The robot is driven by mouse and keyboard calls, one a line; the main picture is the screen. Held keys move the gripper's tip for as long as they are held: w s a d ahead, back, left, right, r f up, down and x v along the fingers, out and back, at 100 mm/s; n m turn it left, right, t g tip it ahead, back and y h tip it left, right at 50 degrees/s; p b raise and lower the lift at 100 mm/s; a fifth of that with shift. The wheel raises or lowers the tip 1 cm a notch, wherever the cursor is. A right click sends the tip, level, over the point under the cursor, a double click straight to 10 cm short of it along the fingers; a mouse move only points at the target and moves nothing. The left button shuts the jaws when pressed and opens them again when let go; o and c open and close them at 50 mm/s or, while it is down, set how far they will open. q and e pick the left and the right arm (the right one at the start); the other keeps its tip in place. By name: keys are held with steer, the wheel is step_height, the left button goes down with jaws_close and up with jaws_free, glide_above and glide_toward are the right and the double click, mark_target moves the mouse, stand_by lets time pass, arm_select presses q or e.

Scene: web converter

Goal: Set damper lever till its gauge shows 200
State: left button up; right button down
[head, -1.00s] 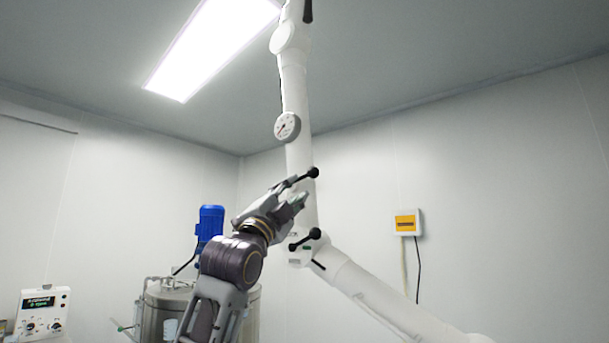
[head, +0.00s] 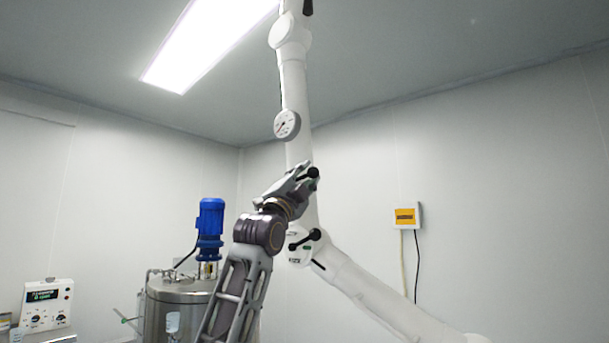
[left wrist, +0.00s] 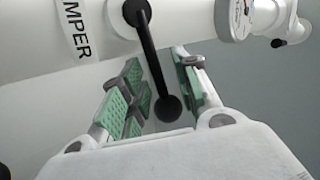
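The damper lever is a black rod with a ball knob on the white jointed duct. In the left wrist view the lever (left wrist: 152,60) hangs from its pivot beside lettering reading "MPER", its knob between my fingers. In the head view its dark end (head: 313,173) shows at my left gripper (head: 304,178). My left gripper, with green pads, also shows in the left wrist view (left wrist: 158,88). It is open, with gaps beside the rod. The round white gauge (head: 287,124) with a red needle sits higher on the duct; its number is too small to read. My right gripper is out of view.
A second black lever (head: 305,240) is at the duct's lower joint, below my gripper. A steel vessel (head: 168,302) with a blue motor (head: 210,217) stands to the left. A yellow-and-white wall box (head: 407,216) is at right. Space right of the upper duct is clear.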

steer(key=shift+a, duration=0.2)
arm_select(q)
steer(key=shift+c, duration=0.5)
jaws_close()
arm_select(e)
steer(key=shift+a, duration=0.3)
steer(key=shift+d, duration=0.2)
arm_select(q)
steer(key=shift+w+r, duration=0.1)
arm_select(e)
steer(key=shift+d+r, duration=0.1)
